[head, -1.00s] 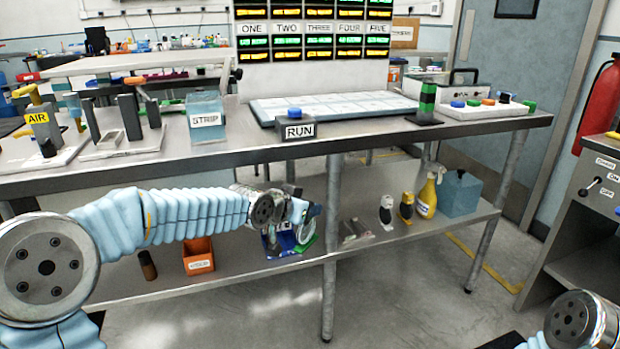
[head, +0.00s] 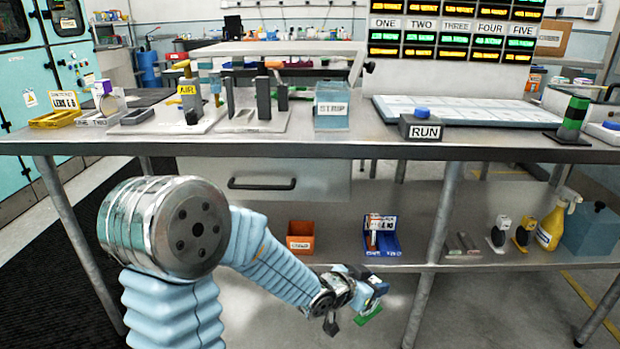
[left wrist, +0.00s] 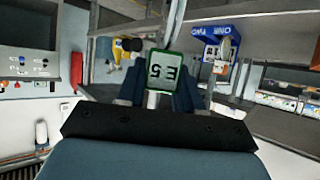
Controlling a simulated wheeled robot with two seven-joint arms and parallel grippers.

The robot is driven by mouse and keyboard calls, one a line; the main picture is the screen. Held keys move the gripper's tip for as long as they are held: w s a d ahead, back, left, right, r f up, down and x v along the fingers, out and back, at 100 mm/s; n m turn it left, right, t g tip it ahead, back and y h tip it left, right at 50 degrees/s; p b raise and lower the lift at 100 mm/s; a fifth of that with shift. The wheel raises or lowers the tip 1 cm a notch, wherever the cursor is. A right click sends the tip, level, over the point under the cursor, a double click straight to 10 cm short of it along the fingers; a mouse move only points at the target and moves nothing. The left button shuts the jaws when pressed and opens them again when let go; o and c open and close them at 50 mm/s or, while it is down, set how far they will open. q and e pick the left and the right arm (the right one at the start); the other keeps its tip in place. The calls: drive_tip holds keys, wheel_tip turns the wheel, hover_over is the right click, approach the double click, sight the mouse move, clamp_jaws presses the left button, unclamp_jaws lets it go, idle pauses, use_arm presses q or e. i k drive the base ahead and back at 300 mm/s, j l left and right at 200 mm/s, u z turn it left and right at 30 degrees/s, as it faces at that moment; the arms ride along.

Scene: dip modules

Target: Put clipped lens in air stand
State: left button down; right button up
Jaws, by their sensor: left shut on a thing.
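My left gripper (head: 368,300) is low in front of the bench, below the lower shelf's front edge in the head view. It is shut on a green-edged piece (head: 369,316). In the left wrist view this piece (left wrist: 163,72) shows as a green-framed label reading E5 upside down, between the fingers. It appears to be the clipped lens's clip; I cannot clearly make out the lens. The air stand (head: 194,120), with a yellow AIR label, stands on the bench top at the left, well above and left of the gripper. My right gripper is out of view.
A STRIP container (head: 331,106) and a RUN button box (head: 420,127) stand on the bench (head: 290,145). A yellow tray (head: 56,118) is at the far left. The lower shelf holds an orange bin (head: 300,236), a blue bin (head: 381,243) and bottles. The floor ahead is clear.

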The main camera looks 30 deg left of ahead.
sight(138, 119)
drive_tip(key=k+j+u, duration=0.1)
drive_tip(key=j, duration=0.3)
drive_tip(key=k+j, duration=0.15)
drive_tip(key=j, duration=0.25)
drive_tip(key=k+j+u, duration=0.15)
drive_tip(key=j, duration=0.3)
drive_tip(key=j+u, duration=0.1)
drive_tip(key=j, duration=0.3)
drive_tip(key=k+j, duration=0.15)
drive_tip(key=j, duration=0.3)
drive_tip(key=u, duration=0.05)
